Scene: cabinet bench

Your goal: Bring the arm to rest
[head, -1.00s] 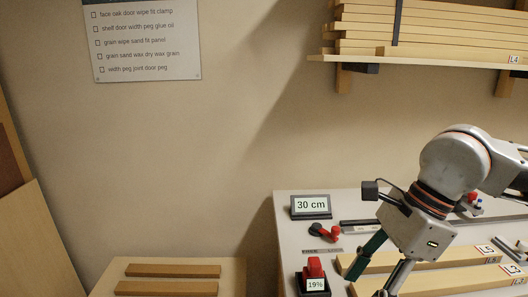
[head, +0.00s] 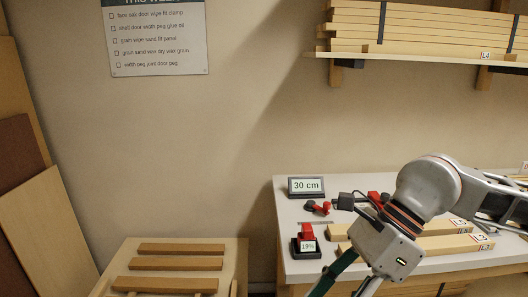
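My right arm comes in from the right over the bench. My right gripper (head: 342,284) points down and to the left at the bench's front edge, with one green finger and one grey finger. The fingers stand apart with nothing visible between them; their tips are cut off by the lower picture edge. My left gripper is not in view.
The white bench (head: 292,243) carries a 30 cm display (head: 306,187), a red-topped device reading 19% (head: 307,239), a red and black clamp-like tool (head: 318,207) and labelled boards (head: 440,243). A slatted wooden rack (head: 180,249) stands left. A loaded shelf (head: 420,59) hangs above.

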